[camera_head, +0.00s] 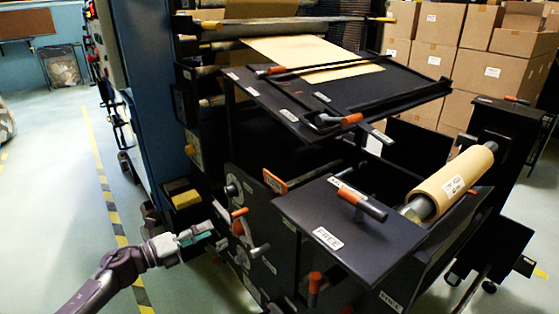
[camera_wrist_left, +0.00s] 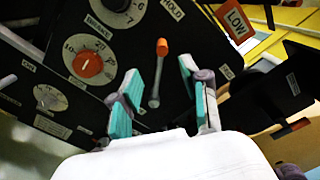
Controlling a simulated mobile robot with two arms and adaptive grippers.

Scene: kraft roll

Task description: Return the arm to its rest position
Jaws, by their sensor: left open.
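My left arm comes in from the lower left in the head view. Its gripper (camera_head: 194,236) is in front of the side panel of the black machine (camera_head: 270,240), to the left of the orange-tipped levers. In the left wrist view the gripper (camera_wrist_left: 158,88) has its two teal-padded fingers apart with nothing between them. Beyond the fingers is a lever with an orange tip (camera_wrist_left: 162,47), and I see no contact with it. An orange-centred dial (camera_wrist_left: 90,64) is to the left of the fingers. My right gripper does not show in either view.
A kraft paper roll (camera_head: 455,182) lies on a shaft at the machine's right. Stacked cardboard boxes (camera_head: 435,62) stand behind. A "LOW" sign (camera_wrist_left: 235,20) is near the panel. Open floor (camera_head: 60,200) with a striped line (camera_head: 105,185) lies to the left of the machine.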

